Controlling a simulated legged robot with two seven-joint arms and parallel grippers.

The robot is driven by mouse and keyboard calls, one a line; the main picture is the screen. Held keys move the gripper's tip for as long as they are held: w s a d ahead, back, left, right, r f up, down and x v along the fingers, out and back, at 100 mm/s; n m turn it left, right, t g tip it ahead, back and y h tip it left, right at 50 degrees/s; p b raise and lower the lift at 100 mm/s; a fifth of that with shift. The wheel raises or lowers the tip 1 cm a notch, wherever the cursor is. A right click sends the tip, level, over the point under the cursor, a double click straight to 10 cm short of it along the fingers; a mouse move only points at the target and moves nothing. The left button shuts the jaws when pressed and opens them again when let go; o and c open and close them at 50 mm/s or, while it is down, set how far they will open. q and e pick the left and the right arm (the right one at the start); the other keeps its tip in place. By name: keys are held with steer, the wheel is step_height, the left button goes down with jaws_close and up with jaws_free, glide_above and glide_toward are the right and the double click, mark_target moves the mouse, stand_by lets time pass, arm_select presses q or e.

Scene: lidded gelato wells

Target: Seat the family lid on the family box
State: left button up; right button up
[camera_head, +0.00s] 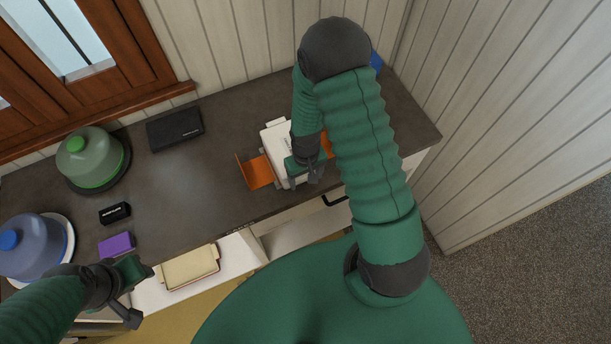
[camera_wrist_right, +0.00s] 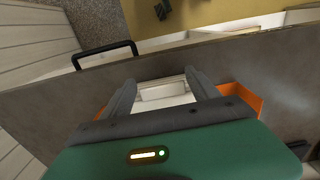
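A white rectangular box-like piece (camera_head: 275,134) sits on the dark counter between orange side plates (camera_head: 256,172). I cannot tell whether it is the family box, the family lid, or both together. My right gripper (camera_head: 304,181) is over its near right part and hides much of it. In the right wrist view, the two fingers stand apart with a pale raised strip (camera_wrist_right: 162,91) between them; whether they touch it is unclear. A cream, flat rectangular tray or lid (camera_head: 190,267) with a reddish edge lies below the counter front. My left gripper (camera_head: 140,295) is beside it, away from the white piece.
The counter (camera_head: 205,185) also holds a green dome (camera_head: 90,158), a blue dome (camera_head: 32,248), a black case (camera_head: 174,129), a small black block (camera_head: 115,213) and a purple block (camera_head: 117,245). A dark drawer handle (camera_wrist_right: 104,52) is on the counter front. The counter's middle is clear.

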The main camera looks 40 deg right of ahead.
steer(key=shift+o, duration=0.2)
steer(key=o, duration=0.5)
stand_by(0.3)
steer(key=shift+s+a+p, duration=0.15)
steer(key=shift+s+a, duration=0.05)
steer(key=shift+s, duration=0.6)
steer(key=shift+s+a+p, duration=0.1)
steer(key=shift+s+a, duration=0.1)
steer(key=shift+s, duration=0.55)
steer(key=shift+s+a+p, duration=0.15)
steer(key=shift+s+a, duration=0.05)
steer(key=shift+s, duration=0.6)
stand_by(1.9)
steer(key=shift+r, duration=0.1)
step_height(320, 180, up, 8)
steer(key=p, duration=0.7)
